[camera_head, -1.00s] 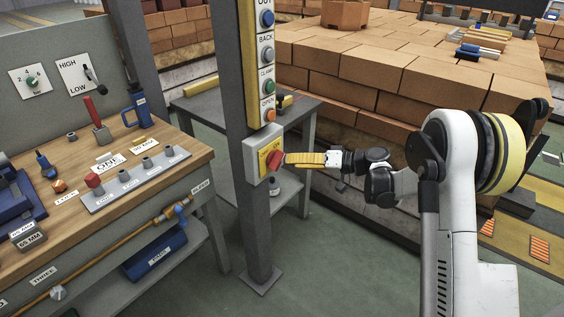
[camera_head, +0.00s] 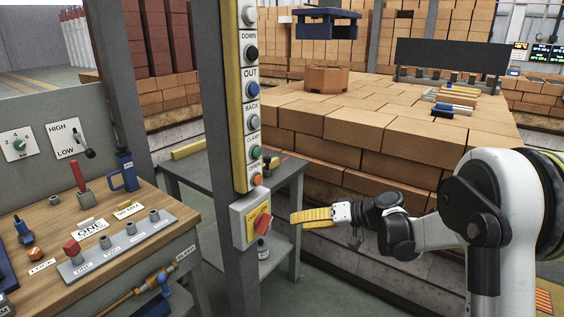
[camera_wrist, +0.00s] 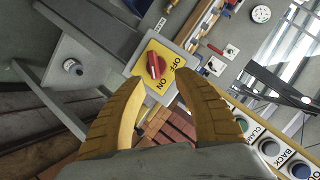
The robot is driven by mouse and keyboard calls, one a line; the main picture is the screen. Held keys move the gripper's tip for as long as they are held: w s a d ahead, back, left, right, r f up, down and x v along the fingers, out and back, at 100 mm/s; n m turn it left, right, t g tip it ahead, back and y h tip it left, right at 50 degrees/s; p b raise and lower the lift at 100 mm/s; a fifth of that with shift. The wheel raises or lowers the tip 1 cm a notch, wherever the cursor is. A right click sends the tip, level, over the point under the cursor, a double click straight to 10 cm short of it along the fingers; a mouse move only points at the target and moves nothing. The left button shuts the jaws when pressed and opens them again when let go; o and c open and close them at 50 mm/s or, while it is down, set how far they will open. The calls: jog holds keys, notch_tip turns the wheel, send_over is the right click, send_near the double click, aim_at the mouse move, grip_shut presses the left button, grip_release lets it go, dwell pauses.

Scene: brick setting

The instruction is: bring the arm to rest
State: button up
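My arm (camera_head: 420,230) reaches in from the right side of the head view. At its end my gripper (camera_head: 294,217) has yellow ribbed fingers and points left at the post. In the wrist view my gripper (camera_wrist: 160,82) has its two fingers spread apart with nothing between them. Beyond the tips is a red rotary knob (camera_wrist: 156,65) on a yellow OFF/ON plate (camera_wrist: 163,71). The same knob (camera_head: 262,225) shows on its box on the post in the head view. A visible gap separates the fingers from the knob.
The grey post (camera_head: 226,130) carries a column of push buttons (camera_head: 253,90). A workbench (camera_head: 150,205) with tools stands at the left, and a small grey table (camera_head: 205,170) behind the post. A large brick stack (camera_head: 380,140) lies behind my arm.

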jog(key=s+d+r+m+h, duration=0.1)
jog(key=s+r+h, duration=0.2)
jog(key=s, duration=0.5)
jog(key=s+d+r+m+h, duration=0.1)
jog(key=s+d+r+h, duration=0.15)
jog(key=s, duration=0.55)
jog(key=s+d+t+h, duration=0.1)
jog(key=s+d+h, duration=0.2)
jog(key=s, duration=0.5)
jog(key=s+d+f+m+t+h, duration=0.1)
jog(key=s+d+h, duration=0.2)
jog(key=s, duration=0.5)
jog(key=shift+d+f, duration=0.25)
jog(key=shift+d, duration=0.45)
